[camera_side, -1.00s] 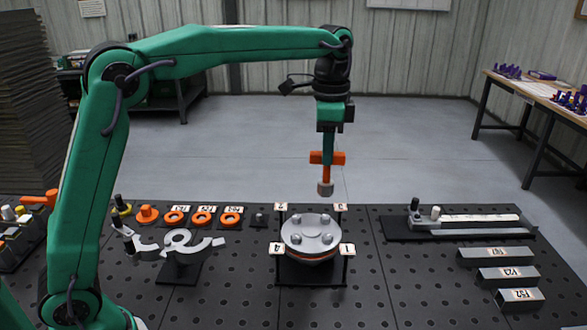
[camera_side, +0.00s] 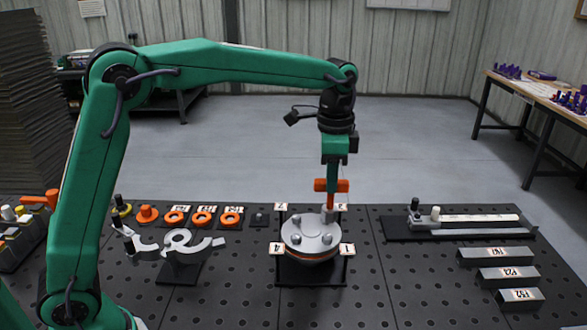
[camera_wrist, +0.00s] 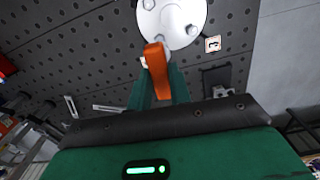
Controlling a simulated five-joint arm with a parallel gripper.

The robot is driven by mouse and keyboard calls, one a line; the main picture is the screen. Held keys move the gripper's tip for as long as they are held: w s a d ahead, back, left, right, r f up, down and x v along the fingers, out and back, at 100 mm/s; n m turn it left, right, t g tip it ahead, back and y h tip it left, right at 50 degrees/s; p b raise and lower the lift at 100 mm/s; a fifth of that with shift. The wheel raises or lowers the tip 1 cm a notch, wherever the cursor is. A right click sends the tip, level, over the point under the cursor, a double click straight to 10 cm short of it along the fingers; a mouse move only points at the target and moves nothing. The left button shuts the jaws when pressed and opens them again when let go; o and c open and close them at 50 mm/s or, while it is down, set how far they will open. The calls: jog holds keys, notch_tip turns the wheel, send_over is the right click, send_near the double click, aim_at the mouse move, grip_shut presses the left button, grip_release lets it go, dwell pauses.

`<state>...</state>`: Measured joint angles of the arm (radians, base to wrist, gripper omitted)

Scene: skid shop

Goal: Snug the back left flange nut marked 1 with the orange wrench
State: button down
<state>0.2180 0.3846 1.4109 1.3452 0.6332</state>
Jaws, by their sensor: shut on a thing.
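My gripper (camera_side: 332,168) is shut on the orange wrench (camera_side: 331,186), which hangs upright with its grey socket down. The wrench also shows in the wrist view (camera_wrist: 157,70). The socket is at the back right nut of the round grey flange (camera_side: 311,241) and hides that nut; I cannot tell if it is fully seated. The other nuts show on the flange. The flange also shows in the wrist view (camera_wrist: 172,14).
Other number tags stand at the flange's corners, such as the tag marked 4 (camera_side: 277,248). A grey curved holder (camera_side: 180,243) and orange rings (camera_side: 203,218) are left. A black tray (camera_side: 455,226) and grey blocks (camera_side: 507,274) are right.

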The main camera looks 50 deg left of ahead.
aim_at(330, 208)
jog(key=shift+f, duration=1.4)
jog(key=n, duration=0.6)
jog(key=shift+n, duration=0.4)
jog(key=n, duration=0.5)
jog(key=shift+f, duration=1.75)
dwell(1.8)
